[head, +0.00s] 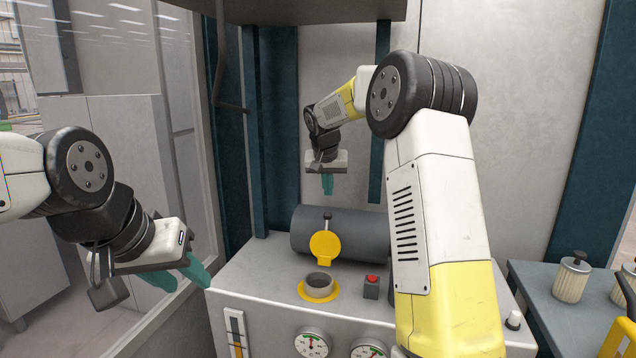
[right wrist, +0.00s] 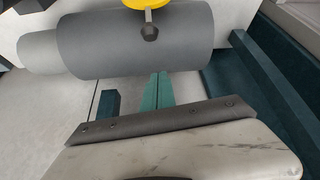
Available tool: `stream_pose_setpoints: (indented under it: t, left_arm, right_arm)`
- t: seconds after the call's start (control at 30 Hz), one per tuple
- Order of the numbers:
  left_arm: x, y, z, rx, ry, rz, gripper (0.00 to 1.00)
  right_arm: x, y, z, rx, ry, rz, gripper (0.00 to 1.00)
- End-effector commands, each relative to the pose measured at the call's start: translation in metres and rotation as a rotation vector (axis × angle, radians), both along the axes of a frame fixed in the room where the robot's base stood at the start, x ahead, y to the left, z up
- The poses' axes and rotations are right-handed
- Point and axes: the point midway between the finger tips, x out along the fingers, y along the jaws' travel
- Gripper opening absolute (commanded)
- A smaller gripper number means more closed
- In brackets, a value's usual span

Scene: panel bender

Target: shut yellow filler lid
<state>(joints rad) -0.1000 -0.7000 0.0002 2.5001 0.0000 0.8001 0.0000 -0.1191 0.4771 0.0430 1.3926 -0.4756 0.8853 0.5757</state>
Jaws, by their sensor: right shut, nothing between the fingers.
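The yellow filler lid (head: 325,246) stands raised behind the open filler neck (head: 318,290), which has a yellow ring round its base. A short stem with a dark knob rises at the top of the lid. In the right wrist view only an edge of the lid (right wrist: 147,3) shows at the top, with the knob (right wrist: 150,32) below it. My right gripper (head: 327,186) is shut and empty, pointing down above and behind the lid, apart from it. Its fingers (right wrist: 157,92) also show in the right wrist view. My left gripper (head: 182,277) is open and empty, left of the cabinet.
A grey cylinder (head: 350,232) lies behind the lid. A red button (head: 372,281) on a grey box stands right of the neck. Gauges (head: 312,342) are on the cabinet front. A side table with a jar (head: 571,278) stands at the right.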

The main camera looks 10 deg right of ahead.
Motion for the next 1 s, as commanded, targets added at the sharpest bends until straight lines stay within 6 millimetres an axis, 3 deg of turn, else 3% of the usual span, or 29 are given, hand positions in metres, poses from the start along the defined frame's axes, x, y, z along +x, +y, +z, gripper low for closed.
stream_pose_setpoints:
  t: [0.2, 0.5, 1.0]
  left_arm:
    - [0.0, 0.0, 0.0, 0.0, 0.0, 0.0, 0.4]
    - [0.0, 0.0, 0.0, 0.0, 0.0, 0.0, 0.4]
    - [0.0, 0.0, 0.0, 0.0, 0.0, 0.0, 0.4]
  right_arm:
    - [0.021, -0.007, -0.044, 0.0, 0.003, 0.001, 0.0]
    - [-0.013, 0.002, -0.047, 0.0, 0.0, 0.001, 0.0]
    - [-0.017, 0.004, -0.047, 0.0, -0.003, 0.001, 0.0]
